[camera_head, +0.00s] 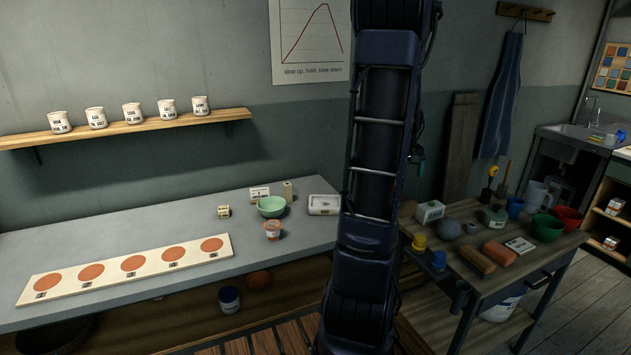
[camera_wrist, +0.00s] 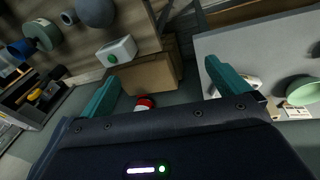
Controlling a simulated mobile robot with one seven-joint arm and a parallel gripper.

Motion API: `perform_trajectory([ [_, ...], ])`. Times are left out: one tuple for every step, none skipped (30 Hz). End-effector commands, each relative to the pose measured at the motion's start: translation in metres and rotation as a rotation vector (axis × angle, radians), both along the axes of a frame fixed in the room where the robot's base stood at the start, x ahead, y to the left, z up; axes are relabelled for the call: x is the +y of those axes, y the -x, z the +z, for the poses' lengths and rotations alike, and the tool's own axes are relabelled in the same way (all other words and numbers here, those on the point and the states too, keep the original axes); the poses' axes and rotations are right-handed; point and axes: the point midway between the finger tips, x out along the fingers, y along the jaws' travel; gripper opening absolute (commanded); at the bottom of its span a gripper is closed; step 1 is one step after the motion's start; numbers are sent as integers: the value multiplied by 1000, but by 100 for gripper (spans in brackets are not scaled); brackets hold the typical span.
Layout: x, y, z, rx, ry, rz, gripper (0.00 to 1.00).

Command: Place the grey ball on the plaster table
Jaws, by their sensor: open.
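The grey ball (camera_head: 449,229) sits on the dark wooden table at the right in the head view, beside a white box. In the wrist view the grey ball (camera_wrist: 96,11) shows at the top left, cut by the frame edge. The plaster table (camera_head: 190,206) is the long light-grey table at the left in the head view, and its surface shows at the right in the wrist view (camera_wrist: 235,45). In the head view the gripper is not visible; my dark arm fills the middle.
The plaster table holds a board with orange discs (camera_head: 45,289), a green bowl (camera_head: 271,207), a small cup (camera_head: 272,231) and a white tray (camera_head: 324,205). The wooden table is crowded with a white box (camera_head: 429,211), clay blocks (camera_head: 475,262) and bowls (camera_head: 547,227).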

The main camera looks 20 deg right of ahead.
Motion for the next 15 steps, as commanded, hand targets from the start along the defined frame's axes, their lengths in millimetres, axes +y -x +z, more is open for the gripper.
perform_trajectory([
  [23, -6, 13, -18, 3, 13, 100],
  [36, -9, 19, -27, 1, 17, 100],
  [53, -11, 27, -38, -1, 22, 100],
  [65, -13, 33, -47, -2, 25, 100],
  [78, -14, 39, -56, -4, 30, 100],
  [95, -14, 45, -68, -7, 33, 100],
  [107, -15, 51, -76, -9, 38, 100],
  [119, -14, 56, -85, -12, 42, 100],
  [135, -13, 62, -96, -16, 47, 100],
  [148, -12, 66, -105, -19, 51, 100],
  [159, -11, 70, -113, -22, 56, 100],
  [175, -8, 76, -124, -26, 60, 100],
  [187, -6, 80, -131, -30, 65, 100],
  [198, -3, 84, -139, -34, 70, 100],
  [213, 1, 88, -149, -39, 75, 100],
])
